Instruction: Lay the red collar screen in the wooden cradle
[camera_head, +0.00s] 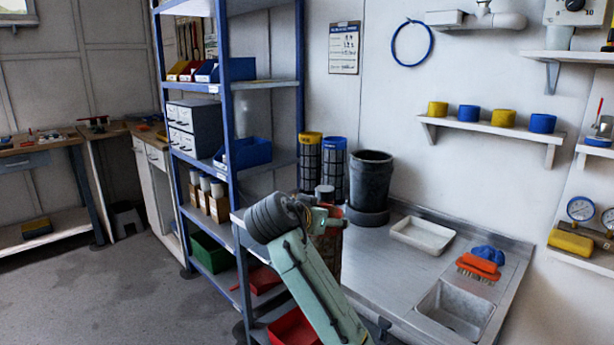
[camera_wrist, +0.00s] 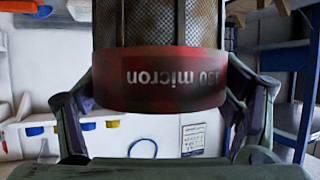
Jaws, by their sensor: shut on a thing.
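The red collar screen (camera_wrist: 175,78) fills the upper middle of the wrist view. Its red band reads "130 micron" upside down, with dark mesh beyond it. My gripper (camera_wrist: 165,100) is shut on this collar, one finger on each side. In the head view my gripper (camera_head: 322,213) is above the near left end of the steel counter, and my arm hides much of it. A brownish mesh-like body (camera_head: 328,250) shows below it, likely the held screen. I cannot make out the wooden cradle in either view.
A yellow-collared screen (camera_head: 310,160) and a blue-collared screen (camera_head: 334,168) stand behind my gripper, beside a black bucket (camera_head: 370,180). A white tray (camera_head: 422,235), an orange brush (camera_head: 478,266) and a sink (camera_head: 455,308) are to the right. A blue-framed shelf (camera_head: 228,110) stands close on the left.

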